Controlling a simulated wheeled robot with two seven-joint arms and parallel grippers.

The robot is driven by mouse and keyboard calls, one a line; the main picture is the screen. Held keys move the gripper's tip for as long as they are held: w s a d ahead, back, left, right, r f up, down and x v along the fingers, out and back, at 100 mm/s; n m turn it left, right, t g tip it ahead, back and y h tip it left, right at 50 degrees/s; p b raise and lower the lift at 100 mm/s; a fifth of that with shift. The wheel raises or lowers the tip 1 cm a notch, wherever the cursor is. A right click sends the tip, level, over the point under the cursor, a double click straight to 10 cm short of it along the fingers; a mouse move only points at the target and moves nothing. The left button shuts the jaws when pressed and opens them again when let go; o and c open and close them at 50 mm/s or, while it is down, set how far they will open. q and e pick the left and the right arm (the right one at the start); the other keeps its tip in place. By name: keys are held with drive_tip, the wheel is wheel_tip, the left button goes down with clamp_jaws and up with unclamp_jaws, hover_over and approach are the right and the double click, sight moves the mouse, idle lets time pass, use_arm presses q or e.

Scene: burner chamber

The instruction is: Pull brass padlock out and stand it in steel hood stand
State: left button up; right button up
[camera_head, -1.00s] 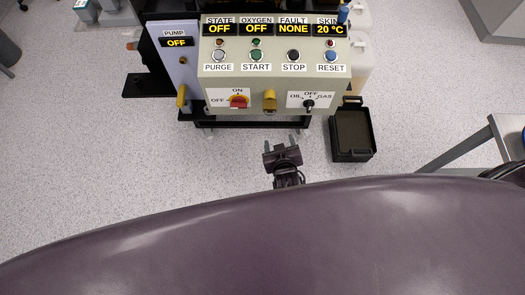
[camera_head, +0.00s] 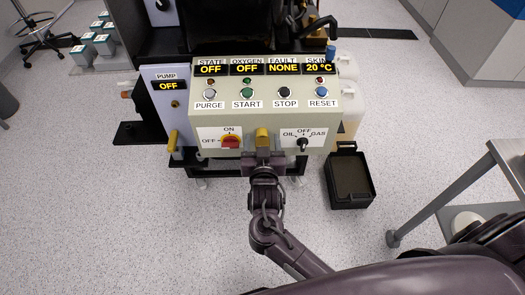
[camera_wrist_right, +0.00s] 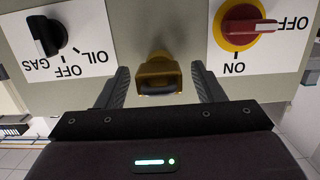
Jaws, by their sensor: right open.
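The brass padlock (camera_head: 262,136) is a yellow block on the lower front of the control panel, between the red ON/OFF knob and the black OIL/GAS knob. In the right wrist view the padlock (camera_wrist_right: 157,70) sits between the two fingers, with a dark part at its near end. My right gripper (camera_head: 263,153) is open right at it, with a visible gap to each finger (camera_wrist_right: 161,84). My left gripper is not in view. I cannot make out a steel hood stand.
The control panel (camera_head: 270,112) has a red knob (camera_head: 231,141) and a black knob (camera_head: 303,143) close beside the padlock. A yellow handle (camera_head: 173,141) is on the pump panel. A black bin (camera_head: 347,192) stands on the floor. A steel table (camera_head: 455,185) is at right.

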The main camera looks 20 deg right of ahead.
drive_tip(key=shift+w+d, duration=0.1)
drive_tip(key=shift+w, duration=0.15)
clamp_jaws()
idle(0.5)
drive_tip(key=shift+s+a+p, duration=0.2)
drive_tip(key=shift+s+p, duration=0.3)
drive_tip(key=shift+s, duration=0.1)
idle(0.3)
